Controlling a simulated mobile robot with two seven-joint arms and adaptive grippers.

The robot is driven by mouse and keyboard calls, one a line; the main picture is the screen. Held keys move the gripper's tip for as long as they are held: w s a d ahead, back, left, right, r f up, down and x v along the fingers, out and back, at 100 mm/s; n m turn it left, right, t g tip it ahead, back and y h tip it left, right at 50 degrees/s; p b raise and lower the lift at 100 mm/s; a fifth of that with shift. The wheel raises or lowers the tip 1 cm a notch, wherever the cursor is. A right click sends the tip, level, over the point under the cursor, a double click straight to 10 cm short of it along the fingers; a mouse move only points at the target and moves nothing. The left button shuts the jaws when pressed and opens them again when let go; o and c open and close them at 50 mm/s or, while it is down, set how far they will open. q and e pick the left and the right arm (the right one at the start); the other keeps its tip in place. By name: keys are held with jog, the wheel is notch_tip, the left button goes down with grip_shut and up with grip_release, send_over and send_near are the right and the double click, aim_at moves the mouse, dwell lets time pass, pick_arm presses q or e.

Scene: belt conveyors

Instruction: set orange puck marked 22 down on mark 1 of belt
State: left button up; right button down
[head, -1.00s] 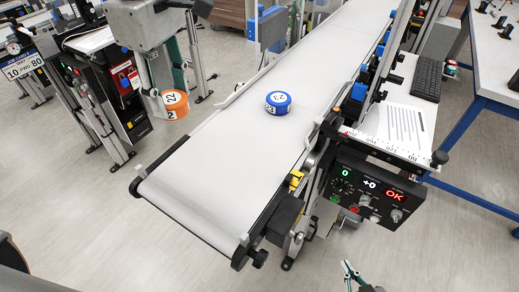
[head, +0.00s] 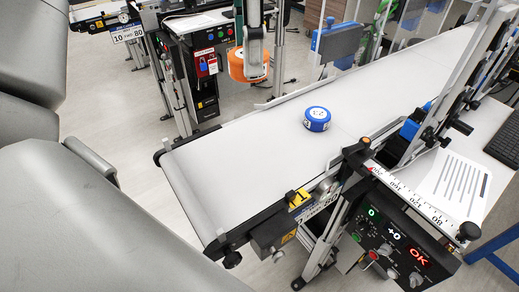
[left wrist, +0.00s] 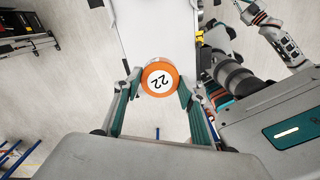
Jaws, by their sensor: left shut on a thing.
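The orange puck (head: 238,68) is held in my left gripper (head: 255,68), in the air; in the head view it shows just beyond the belt's far side rail. In the left wrist view the orange puck (left wrist: 160,77), its white top marked 22, sits between the two fingers of my left gripper (left wrist: 158,84). The white belt (head: 240,150) runs from lower left to upper right.
A blue puck with a white label (head: 317,119) lies on the belt. A control box (head: 395,235) with lit displays and a ruled scale (head: 410,195) stand along the near side. The belt's near end is clear.

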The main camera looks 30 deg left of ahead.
pick_arm(q)
notch_tip(320, 180, down, 14)
jog(key=shift+a+r+b, duration=0.1)
jog(key=shift+r+b, duration=0.05)
jog(key=shift+b, duration=1)
jog(key=shift+f, duration=0.5)
notch_tip(320, 180, down, 4)
jog(key=shift+r, duration=0.1)
jog(key=shift+f, duration=0.25)
jog(key=shift+f+b, duration=0.15)
jog(key=shift+b, duration=0.2)
jog(key=o, duration=1.1)
